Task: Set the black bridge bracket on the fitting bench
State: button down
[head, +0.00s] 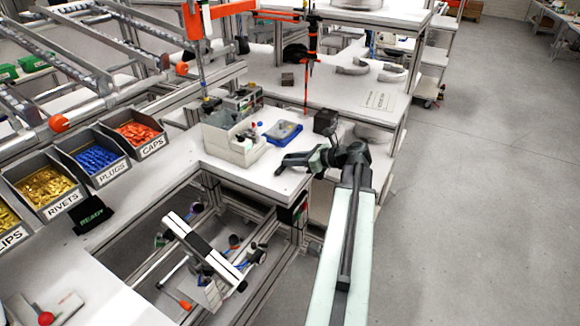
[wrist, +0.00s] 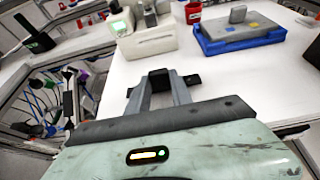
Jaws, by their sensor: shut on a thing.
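The black bridge bracket (wrist: 160,79) is between the two grey fingers of my gripper (wrist: 160,92) in the wrist view. Its raised middle is gripped, and dark flat ends stick out on both sides. In the head view my gripper (head: 290,162) is over the front part of a white bench top (head: 245,178), which appears to be the fitting bench. The bracket is too small and too hidden by the gripper to make out clearly there. I cannot tell whether the bracket touches the bench or hangs just above it.
A blue tray (head: 284,133) holding a grey flat item stands behind my gripper. A pale boxy machine (head: 236,138) stands to its left. A dark block (head: 325,122) sits at the back right. Bins of parts (head: 95,157) line the left. Bare bench surrounds the bracket.

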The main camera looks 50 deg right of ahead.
jog(key=shift+s+d+f, duration=0.25)
jog(key=shift+s+f, duration=0.25)
jog(key=shift+s, duration=0.15)
jog(key=shift+w+r, duration=0.1)
jog(key=shift+w, duration=0.1)
jog(key=shift+s+f, duration=0.15)
jog(key=shift+f, duration=0.05)
jog(key=c, duration=1.1)
grip_release()
jog(key=shift+c, duration=0.2)
jog(key=shift+r, duration=0.15)
